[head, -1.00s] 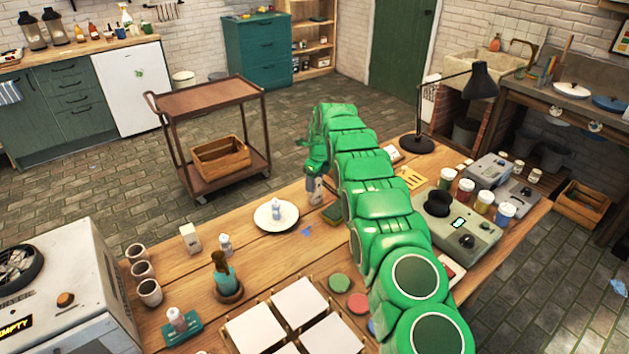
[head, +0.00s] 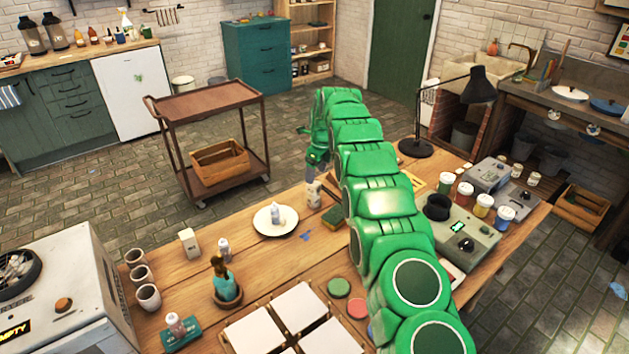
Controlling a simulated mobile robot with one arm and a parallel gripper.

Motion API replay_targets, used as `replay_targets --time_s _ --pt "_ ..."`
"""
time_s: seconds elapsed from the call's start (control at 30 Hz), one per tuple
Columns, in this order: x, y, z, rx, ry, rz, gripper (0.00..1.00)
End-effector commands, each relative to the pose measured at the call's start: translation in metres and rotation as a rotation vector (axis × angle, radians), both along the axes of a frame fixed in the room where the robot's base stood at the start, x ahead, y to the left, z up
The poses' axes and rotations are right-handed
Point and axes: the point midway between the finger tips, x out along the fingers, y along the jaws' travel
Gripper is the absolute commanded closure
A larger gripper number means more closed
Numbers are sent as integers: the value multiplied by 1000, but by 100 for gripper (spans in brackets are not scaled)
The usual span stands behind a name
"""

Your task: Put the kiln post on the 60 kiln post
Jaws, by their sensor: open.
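A pale kiln post (head: 313,194) stands upright on the wooden table, just right of the white plate and beside a dark green sponge-like block. My gripper (head: 316,166) is open just above this post, with a small gap seeming to show between them. The fingertips are small and partly hidden by my own arm. Another pale, block-like post (head: 188,242) stands upright at the left of the table. Any numbers on the posts are too small to read, so I cannot tell which one is the 60 kiln post.
A white plate (head: 287,228) holds a small bottle. A sponge-like block (head: 334,217) is close right of the nearer post. Another small bottle (head: 224,250) and a brush pot (head: 226,292) stand left. White tiles (head: 255,333) fill the front.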

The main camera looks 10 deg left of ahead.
Motion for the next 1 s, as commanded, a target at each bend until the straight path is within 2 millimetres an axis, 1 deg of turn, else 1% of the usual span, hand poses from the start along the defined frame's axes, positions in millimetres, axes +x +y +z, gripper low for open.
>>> replay_targets --time_s 0.03,0.1,0.23,0.3,0.4,0.67,0.77,1.0 --pt "0 0 12 1 -5 0 28" --pt "0 -1 25 2 -8 1 28" --pt "-2 -5 44 1 -5 1 28" --pt "-2 -6 51 1 -5 0 28" --pt "-2 -7 55 1 -4 0 28" --pt "-4 -10 59 -1 -2 11 28" --pt "-9 -16 68 -5 -4 43 28" --pt "-35 -44 104 -23 -7 188 28"
